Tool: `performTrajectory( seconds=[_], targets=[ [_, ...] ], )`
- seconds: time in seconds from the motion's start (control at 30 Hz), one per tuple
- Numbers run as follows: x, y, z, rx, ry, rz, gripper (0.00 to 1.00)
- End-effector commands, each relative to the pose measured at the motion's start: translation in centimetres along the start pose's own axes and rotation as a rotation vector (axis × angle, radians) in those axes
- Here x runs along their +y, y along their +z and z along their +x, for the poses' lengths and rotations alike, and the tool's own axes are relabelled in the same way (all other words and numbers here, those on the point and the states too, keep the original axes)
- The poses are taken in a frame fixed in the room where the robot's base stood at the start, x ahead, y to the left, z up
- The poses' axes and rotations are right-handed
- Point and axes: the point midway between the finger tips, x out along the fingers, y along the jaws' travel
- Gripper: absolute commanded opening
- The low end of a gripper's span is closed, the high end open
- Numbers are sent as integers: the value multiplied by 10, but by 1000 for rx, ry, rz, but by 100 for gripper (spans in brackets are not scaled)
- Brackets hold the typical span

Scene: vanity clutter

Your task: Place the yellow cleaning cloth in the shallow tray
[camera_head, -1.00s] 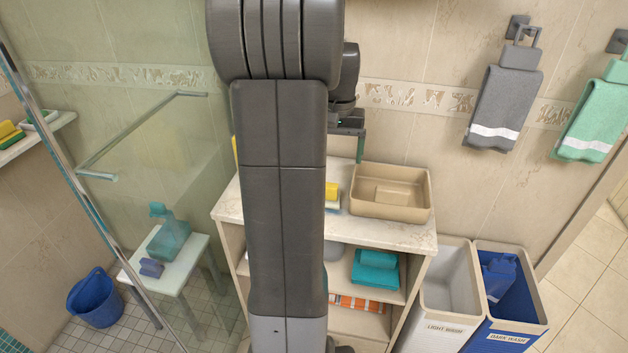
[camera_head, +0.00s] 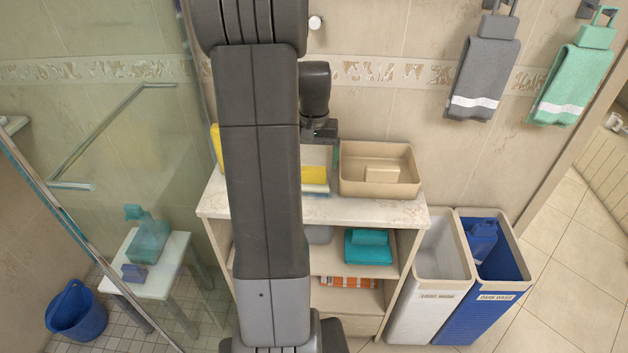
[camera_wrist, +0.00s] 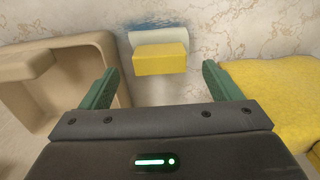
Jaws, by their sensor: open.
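The yellow cloth (camera_wrist: 285,88) lies at the right in the wrist view, outside my right finger. In the head view a yellow edge (camera_head: 216,147) shows at the left of the shelf top, mostly hidden by my arm. The beige shallow tray (camera_head: 346,188) stands on the shelf top; in the wrist view it is at the left (camera_wrist: 118,88). My gripper (camera_wrist: 155,72) is open and empty above the shelf top, between tray and cloth. In the head view it is partly hidden behind my arm.
A yellow block (camera_wrist: 160,59) with a pale part behind it sits between tray and cloth, ahead of my fingers. Lower shelves hold a teal folded item (camera_head: 368,247) and an orange striped one (camera_head: 345,283). Light (camera_head: 441,250) and dark (camera_head: 505,262) wash bins stand at the right.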

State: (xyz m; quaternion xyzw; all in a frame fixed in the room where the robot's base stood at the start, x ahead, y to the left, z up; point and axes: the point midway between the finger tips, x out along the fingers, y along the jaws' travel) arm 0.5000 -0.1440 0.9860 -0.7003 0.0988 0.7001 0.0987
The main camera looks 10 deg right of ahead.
Motion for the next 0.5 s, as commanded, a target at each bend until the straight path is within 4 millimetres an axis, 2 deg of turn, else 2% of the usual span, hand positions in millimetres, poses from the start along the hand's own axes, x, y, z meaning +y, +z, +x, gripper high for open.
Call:
performTrajectory(
  seconds=[0.3,0.5],
  targets=[
    [1,-1,43,-3,0,0,85],
    [0,-1,48,0,0,0,85]
  ],
)
